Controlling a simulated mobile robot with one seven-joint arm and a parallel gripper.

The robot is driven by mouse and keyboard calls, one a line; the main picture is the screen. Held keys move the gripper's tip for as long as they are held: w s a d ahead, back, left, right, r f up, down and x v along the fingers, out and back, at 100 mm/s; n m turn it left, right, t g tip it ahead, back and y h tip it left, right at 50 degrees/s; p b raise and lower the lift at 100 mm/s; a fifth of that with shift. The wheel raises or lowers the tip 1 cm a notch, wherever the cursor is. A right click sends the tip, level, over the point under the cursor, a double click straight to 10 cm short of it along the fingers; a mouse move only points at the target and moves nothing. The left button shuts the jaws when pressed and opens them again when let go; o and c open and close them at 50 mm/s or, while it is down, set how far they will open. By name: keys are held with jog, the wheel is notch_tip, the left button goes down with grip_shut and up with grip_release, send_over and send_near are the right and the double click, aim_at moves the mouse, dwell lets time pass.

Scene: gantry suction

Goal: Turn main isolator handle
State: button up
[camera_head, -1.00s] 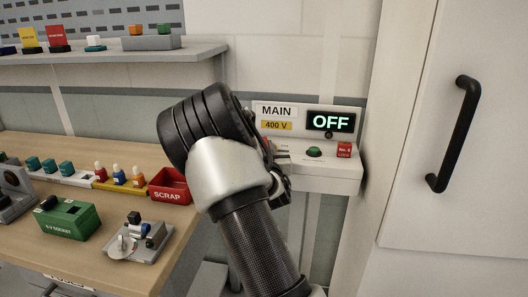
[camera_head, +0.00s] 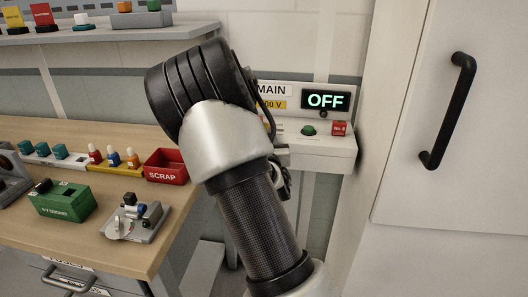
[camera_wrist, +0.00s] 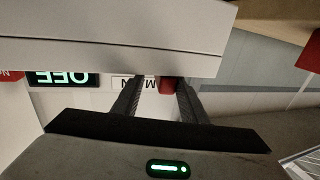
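The white isolator box (camera_head: 318,152) on the wall has a MAIN sign, partly hidden by my arm, and a display (camera_head: 325,101) reading OFF. The box also shows upside down in the wrist view (camera_wrist: 110,50). There a red part (camera_wrist: 167,85), possibly the isolator handle, shows between the fingers of my gripper (camera_wrist: 159,84). The fingers are apart, with a visible gap between the left finger and the red part. I cannot tell whether the right finger touches it. In the head view my arm hides the handle and most of my gripper.
A green button (camera_head: 309,130) and a red tag (camera_head: 339,128) sit on the box, right of my arm. A tall white cabinet with a black handle (camera_head: 447,110) stands at the right. The wooden bench at left holds a red SCRAP bin (camera_head: 166,167) and a green socket box (camera_head: 62,201).

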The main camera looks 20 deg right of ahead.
jog(key=p+v, duration=0.1)
jog(key=v, duration=1)
jog(key=shift+s, duration=0.2)
jog(key=shift+a, duration=0.1)
